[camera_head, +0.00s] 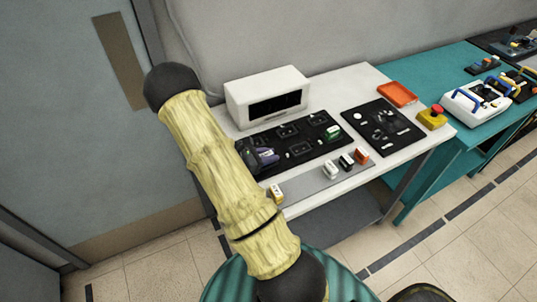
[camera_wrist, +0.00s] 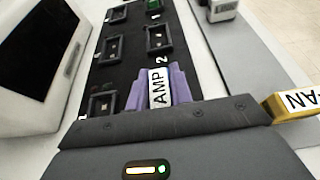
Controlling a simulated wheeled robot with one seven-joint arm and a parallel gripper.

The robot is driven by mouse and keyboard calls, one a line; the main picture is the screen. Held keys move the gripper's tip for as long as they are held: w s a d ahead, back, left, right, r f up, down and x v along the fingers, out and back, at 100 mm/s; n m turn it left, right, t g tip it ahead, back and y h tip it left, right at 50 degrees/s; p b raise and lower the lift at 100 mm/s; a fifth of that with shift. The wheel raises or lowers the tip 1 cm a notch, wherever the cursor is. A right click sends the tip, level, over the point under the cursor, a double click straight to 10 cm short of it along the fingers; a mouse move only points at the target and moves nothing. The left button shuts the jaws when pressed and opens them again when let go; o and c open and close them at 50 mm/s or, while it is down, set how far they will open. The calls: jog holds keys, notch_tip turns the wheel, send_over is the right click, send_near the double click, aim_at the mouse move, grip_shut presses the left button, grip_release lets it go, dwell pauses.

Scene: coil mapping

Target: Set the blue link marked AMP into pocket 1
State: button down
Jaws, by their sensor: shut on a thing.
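My gripper (camera_wrist: 157,90) has purple fingers closed on the AMP link (camera_wrist: 158,88). In the head view my gripper (camera_head: 263,158) is at the left front part of the black pocket board (camera_head: 340,147). I cannot tell whether the link touches the board. In the wrist view an empty pocket (camera_wrist: 160,39) lies just beyond the link, with a printed 2 (camera_wrist: 161,60) on its near side. A printed 1 (camera_wrist: 155,16) lies between that pocket and one holding a green link (camera_wrist: 153,4).
A yellow FAN link (camera_head: 276,193) and white (camera_head: 331,169), black (camera_head: 347,161) and orange (camera_head: 362,155) links stand on the grey front strip. A white housing (camera_head: 265,95) stands behind the board. A second black panel (camera_head: 383,127), orange tray (camera_head: 397,93) and red button (camera_head: 433,116) are right.

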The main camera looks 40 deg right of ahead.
jog(key=shift+f, duration=0.25)
jog(key=c, duration=1.3)
grip_release()
jog(key=shift+o, duration=0.2)
jog(key=shift+r, duration=0.25)
jog(key=b+v, duration=0.1)
jog(key=v, duration=1.1)
